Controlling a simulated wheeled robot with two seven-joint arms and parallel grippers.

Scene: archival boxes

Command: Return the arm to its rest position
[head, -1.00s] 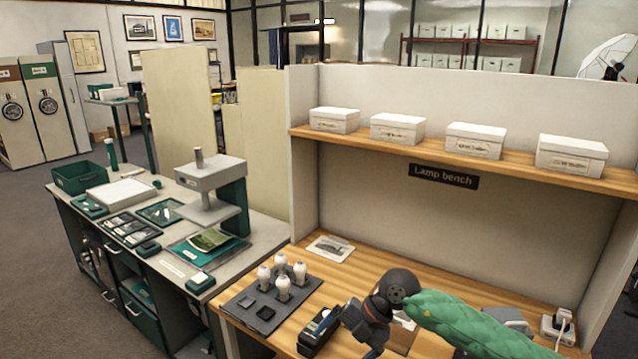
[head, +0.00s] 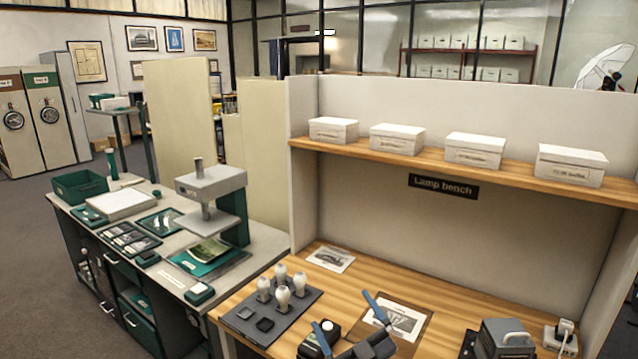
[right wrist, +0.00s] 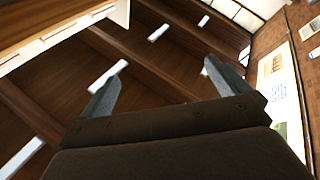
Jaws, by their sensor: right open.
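My right gripper (head: 340,308) shows at the bottom edge of the head view, over the front of the lamp bench (head: 262,345). Its two blue-grey fingers are spread apart with nothing between them. In the right wrist view the same gripper (right wrist: 162,70) has its fingers apart against a brown ceiling with bright light panels, so it is tilted upward. The rest of the right arm is below the head view. My left gripper is not in view.
A dark tray with several white bulbs (head: 283,293) stands left of my gripper. A printed sheet (head: 400,318) lies behind it and a grey box (head: 505,338) to its right. A shelf (head: 470,172) with white boxes runs above the bench. A press (head: 212,182) stands on the left counter.

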